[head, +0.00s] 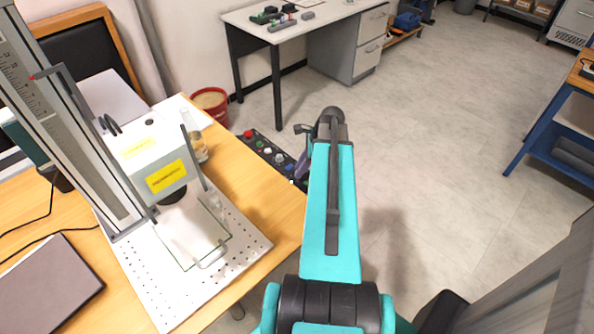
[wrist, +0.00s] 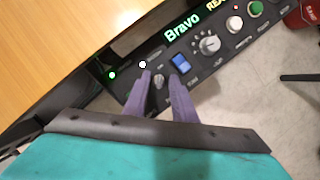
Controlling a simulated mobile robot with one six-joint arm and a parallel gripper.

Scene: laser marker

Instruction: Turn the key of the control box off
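The control box (head: 262,146) is a black panel at the far right edge of the wooden desk in the head view. It also shows across the wrist view (wrist: 225,50), with a lit "Bravo" label, a blue rocker switch, a dial and buttons. A small grey key-like part (wrist: 159,82) sits on the panel between my two purple fingers. My gripper (wrist: 160,76) is at the panel, its fingers apart on either side of that part, with no clear contact visible. In the head view my gripper (head: 301,166) is partly hidden by my arm.
A laser marker (head: 155,165) with a perforated plate (head: 255,245) and a glass sheet stands on the desk (head: 265,190) to the left. A beaker (head: 199,150) is near the box. A red bin (head: 211,105) stands behind.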

